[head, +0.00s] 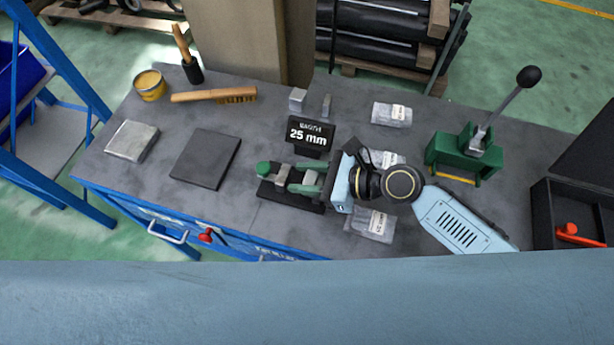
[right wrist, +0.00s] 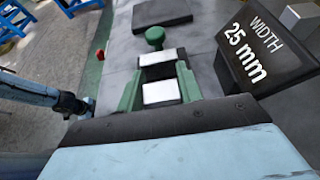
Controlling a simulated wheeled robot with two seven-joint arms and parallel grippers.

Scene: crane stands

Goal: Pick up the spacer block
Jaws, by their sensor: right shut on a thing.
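My right gripper (head: 306,180) reaches in from the right over the bench, low over a small dark base (head: 290,198). It is shut on a silver metal block, which I take for the spacer block (right wrist: 160,92). Green side pieces flank the block in the right wrist view; I cannot tell whether they are fingers or part of a fixture. A second silver piece (right wrist: 160,57) and a green knob (right wrist: 155,36) sit just beyond. Whether the block touches the base is hidden.
A black sign (head: 310,132) reading 25 mm stands close behind the gripper. Two small metal blocks (head: 297,99) stand behind it. Labelled clear packets (head: 391,114) and a green lever press (head: 466,155) are to the right. A dark plate (head: 206,158) lies left.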

